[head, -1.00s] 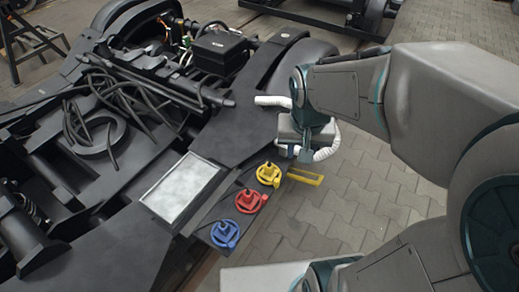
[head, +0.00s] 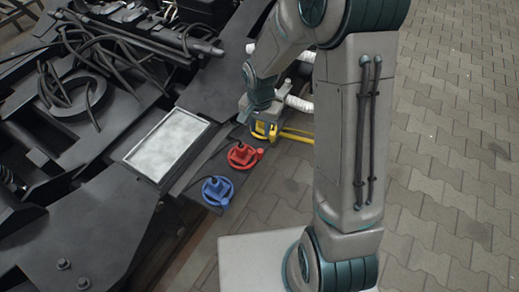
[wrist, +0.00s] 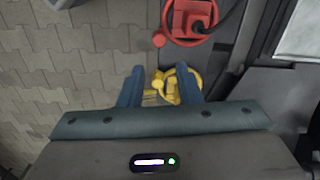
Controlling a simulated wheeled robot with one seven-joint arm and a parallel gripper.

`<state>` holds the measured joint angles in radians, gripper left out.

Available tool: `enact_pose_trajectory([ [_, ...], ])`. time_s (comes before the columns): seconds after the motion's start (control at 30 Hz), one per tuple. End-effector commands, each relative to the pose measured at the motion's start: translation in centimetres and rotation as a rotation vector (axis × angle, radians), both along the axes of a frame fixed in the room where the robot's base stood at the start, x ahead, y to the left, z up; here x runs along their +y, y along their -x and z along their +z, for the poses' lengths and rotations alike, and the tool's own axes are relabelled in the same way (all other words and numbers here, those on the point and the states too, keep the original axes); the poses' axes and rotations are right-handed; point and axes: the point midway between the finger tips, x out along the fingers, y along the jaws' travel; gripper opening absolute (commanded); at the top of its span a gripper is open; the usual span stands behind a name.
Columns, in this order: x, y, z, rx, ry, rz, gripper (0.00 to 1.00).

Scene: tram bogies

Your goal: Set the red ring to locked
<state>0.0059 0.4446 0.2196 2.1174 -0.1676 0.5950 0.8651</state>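The red ring (head: 243,156) sits around a red valve block on a dark plate at the frame's edge, its round knob pointing right in the head view. In the wrist view the red ring (wrist: 190,22) is at the top, partly cut off, with its knob at lower left. I cannot read whether it is locked. My gripper (wrist: 159,88) is open, its two fingers apart over the yellow ring (wrist: 178,86), one valve away from the red one. In the head view my gripper (head: 255,112) partly hides the yellow ring. I cannot tell whether the fingers touch it.
A blue ring (head: 217,191) sits in the same row, nearer than the red one. A white-topped tray (head: 166,147) lies to the left on the dark bogie frame. White hoses (head: 298,103) run behind my gripper. Paving to the right is clear.

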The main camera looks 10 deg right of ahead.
Motion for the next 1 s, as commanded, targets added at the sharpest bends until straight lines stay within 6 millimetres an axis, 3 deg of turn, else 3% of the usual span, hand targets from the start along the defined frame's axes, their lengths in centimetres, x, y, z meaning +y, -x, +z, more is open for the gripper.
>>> enact_pose_trajectory([
  [0.3,0.0,0.1,-7.2,0.005,0.001,0.003,0.31],
  [0.5,0.0,0.1,-10.2,0.003,0.001,0.003,0.31],
  [0.7,0.0,0.1,-11.4,0.001,0.0,0.001,0.31],
  [0.97,0.0,0.0,-11.5,0.0,0.0,0.001,0.31],
  [1.0,0.0,0.0,-11.5,0.0,0.0,0.001,0.25],
])
